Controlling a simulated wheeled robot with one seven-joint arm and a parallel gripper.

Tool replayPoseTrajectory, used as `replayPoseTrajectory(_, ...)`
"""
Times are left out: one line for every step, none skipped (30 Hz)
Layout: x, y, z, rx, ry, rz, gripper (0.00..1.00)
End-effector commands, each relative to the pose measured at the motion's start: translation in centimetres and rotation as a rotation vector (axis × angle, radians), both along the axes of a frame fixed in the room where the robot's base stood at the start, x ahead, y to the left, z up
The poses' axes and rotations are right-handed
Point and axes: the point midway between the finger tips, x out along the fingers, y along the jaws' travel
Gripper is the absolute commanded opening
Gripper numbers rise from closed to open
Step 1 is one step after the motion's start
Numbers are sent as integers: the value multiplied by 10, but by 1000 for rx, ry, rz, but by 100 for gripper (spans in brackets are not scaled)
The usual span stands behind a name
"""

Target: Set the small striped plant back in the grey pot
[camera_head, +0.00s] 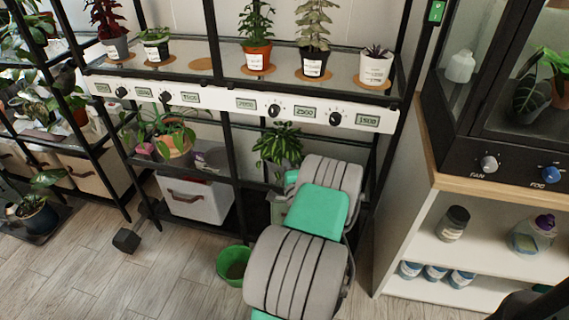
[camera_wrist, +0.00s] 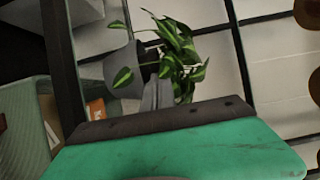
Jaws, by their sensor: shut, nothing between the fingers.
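The small striped plant (camera_wrist: 182,45) has green leaves with pale yellow stripes and shows in the wrist view. A grey rounded pot (camera_wrist: 124,72) is at its base, with a dark patch where they meet; I cannot tell how well the plant sits in it. In the head view, the leafy plant (camera_head: 278,145) is on the lower shelf, its base hidden behind my arm. My gripper (camera_wrist: 158,92) is shut and empty in the wrist view, its grey fingers close to the pot and leaves. In the head view my arm hides the fingers.
The black shelf frame has close uprights. Potted plants line the upper shelf (camera_head: 228,68). A green pot (camera_head: 233,264) stands on the floor beside my arm. A cabinet (camera_head: 400,220) is at right.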

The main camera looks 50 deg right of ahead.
Motion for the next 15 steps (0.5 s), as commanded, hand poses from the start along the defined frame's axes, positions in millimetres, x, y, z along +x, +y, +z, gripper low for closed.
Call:
replayPoseTrajectory(0, 0, 0, 0, 0, 0, 0)
replayPoseTrajectory(0, 0, 0, 0, 0, 0, 0)
replayPoseTrajectory(0, 0, 0, 0, 0, 0, 0)
replayPoseTrajectory(0, 0, 0, 0, 0, 0, 0)
replayPoseTrajectory(1, -1, 0, 0, 0, 1, 0)
replayPoseTrajectory(4, -3, 0, -1, 1, 1, 0)
replayPoseTrajectory(6, -5, 0, -2, 1, 1, 0)
replayPoseTrajectory(9, -7, 0, -1, 1, 2, 0)
replayPoseTrajectory(13, -9, 0, -2, 1, 2, 0)
replayPoseTrajectory(15, -11, 0, -2, 1, 2, 0)
replayPoseTrajectory(15, -12, 0, -1, 0, 1, 0)
replayPoseTrajectory(15, -12, 0, 0, 0, 1, 0)
replayPoseTrajectory(15, -12, 0, 0, 0, 0, 0)
replayPoseTrajectory(15, -12, 0, 0, 0, 0, 0)
replayPoseTrajectory(15, -12, 0, 0, 0, 0, 0)
